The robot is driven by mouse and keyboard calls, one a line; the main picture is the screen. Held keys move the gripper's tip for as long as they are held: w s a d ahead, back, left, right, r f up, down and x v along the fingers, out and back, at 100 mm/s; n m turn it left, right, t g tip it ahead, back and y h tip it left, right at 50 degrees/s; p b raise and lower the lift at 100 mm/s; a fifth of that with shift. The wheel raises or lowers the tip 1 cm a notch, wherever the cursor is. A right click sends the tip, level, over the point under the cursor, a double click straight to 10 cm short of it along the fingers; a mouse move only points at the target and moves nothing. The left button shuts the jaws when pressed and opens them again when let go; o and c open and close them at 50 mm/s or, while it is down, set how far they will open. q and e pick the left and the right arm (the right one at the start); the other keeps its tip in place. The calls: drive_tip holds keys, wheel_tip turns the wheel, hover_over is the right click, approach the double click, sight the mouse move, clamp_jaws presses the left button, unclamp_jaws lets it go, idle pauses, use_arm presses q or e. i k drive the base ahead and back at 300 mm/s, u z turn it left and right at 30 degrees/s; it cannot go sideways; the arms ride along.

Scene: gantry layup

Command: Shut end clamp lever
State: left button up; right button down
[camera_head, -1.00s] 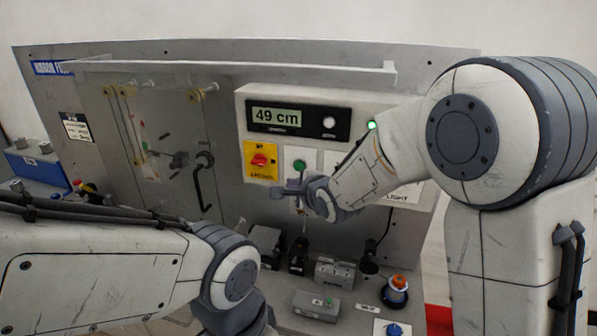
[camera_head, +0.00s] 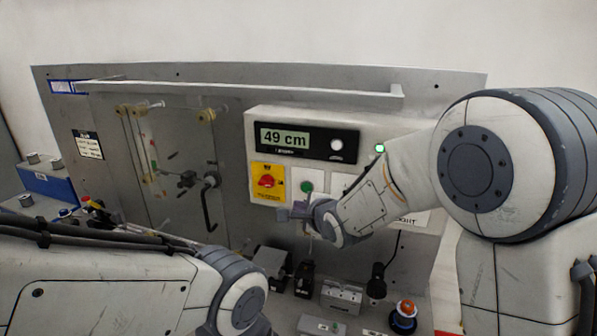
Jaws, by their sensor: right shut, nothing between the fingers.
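My right gripper (camera_head: 284,214) is shut and empty.
A white control box with a display (camera_head: 284,138) reading 49 cm is on the grey panel. A clear guard with a black handle (camera_head: 207,205) is left of it. A grey block (camera_head: 341,296) and an orange-topped button (camera_head: 406,308) stand on the bench at lower right.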

sight(103, 209)
drive_tip(key=u, duration=1.15)
